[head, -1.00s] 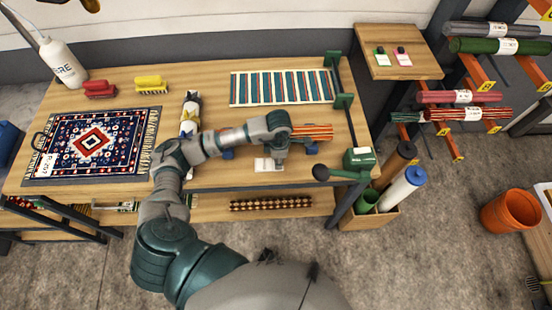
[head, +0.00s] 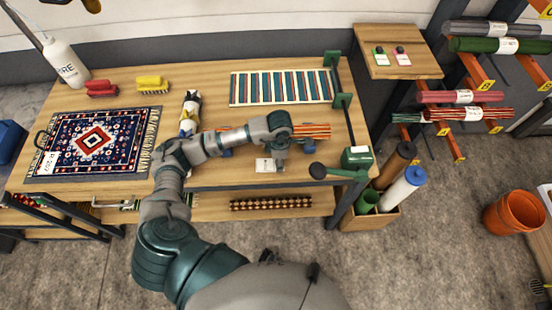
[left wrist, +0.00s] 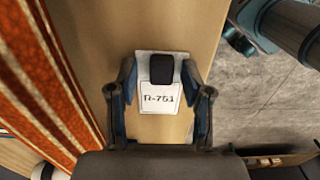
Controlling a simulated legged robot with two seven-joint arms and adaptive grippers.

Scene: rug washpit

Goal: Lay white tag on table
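The white tag (head: 265,165) lies near the front edge of the wooden table (head: 215,172). In the left wrist view the tag (left wrist: 160,98) reads "R-751" and has a black block on its upper part. My left gripper (head: 280,163) is low over the table at the tag. In the left wrist view the fingers of my left gripper (left wrist: 159,75) stand wide apart, one at each side of the tag. They look open; whether a fingertip touches the tag's edge is hard to tell. My right gripper is in neither view.
A patterned rug (head: 93,142) with its own tag lies at left. A striped runner (head: 282,88) lies at the back. A rolled orange-striped rug (head: 312,131) lies just behind my gripper. A green-handled bar device (head: 356,158) stands at the right edge.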

